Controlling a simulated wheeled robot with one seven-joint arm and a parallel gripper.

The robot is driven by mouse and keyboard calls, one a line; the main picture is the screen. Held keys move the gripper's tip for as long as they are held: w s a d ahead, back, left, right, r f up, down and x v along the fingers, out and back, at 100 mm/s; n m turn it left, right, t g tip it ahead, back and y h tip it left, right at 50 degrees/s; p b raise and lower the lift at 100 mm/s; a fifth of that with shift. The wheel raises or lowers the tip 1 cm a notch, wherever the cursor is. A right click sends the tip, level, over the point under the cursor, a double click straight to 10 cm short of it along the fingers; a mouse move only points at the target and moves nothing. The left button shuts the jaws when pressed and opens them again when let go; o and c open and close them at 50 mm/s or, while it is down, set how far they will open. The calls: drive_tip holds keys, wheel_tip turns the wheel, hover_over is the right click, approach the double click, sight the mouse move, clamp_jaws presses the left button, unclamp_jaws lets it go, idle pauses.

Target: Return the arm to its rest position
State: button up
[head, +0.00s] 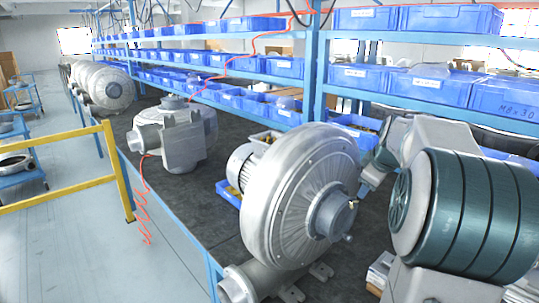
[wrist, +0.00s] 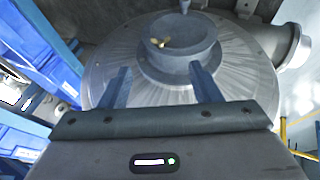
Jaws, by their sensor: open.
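My gripper (wrist: 162,82) is open and empty, with its two fingers apart in front of a large silver blower (wrist: 110,70). The blower's round hub (wrist: 185,65) is beyond and between the fingertips, with a small brass-coloured piece (wrist: 160,43) in its recess. In the head view my arm comes in from the right, and my gripper (head: 371,178) is beside the right side of the blower (head: 290,195), partly hidden by my arm. I cannot tell the exact gap between fingers and blower.
The blower stands on a dark bench (head: 185,215) with another blower (head: 175,135) farther back. Shelves of blue bins (head: 430,85) line the bench's rear. A yellow rail (head: 60,168) stands left over open floor. A coiled red hose (head: 145,205) hangs at the bench edge.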

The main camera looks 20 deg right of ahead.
drive_tip(key=s+a+f+g, duration=0.1)
drive_tip(key=a, duration=1.1)
drive_tip(key=s+a+f+m+y+b, duration=0.1)
drive_tip(key=s+a+f, duration=0.3)
drive_tip(key=s+a, duration=0.5)
drive_tip(key=s+a+f+m+g+y+b, duration=0.1)
drive_tip(key=s+a+f+m, duration=0.3)
drive_tip(key=s+a, duration=0.6)
drive_tip(key=shift+a+f, duration=0.45)
drive_tip(key=shift+a, duration=0.5)
drive_tip(key=shift+s+a+f, duration=0.1)
drive_tip(key=shift+s+f, duration=0.05)
drive_tip(key=shift+s, duration=0.15)
drive_tip(key=c, duration=0.5)
drive_tip(key=shift+o, duration=0.2)
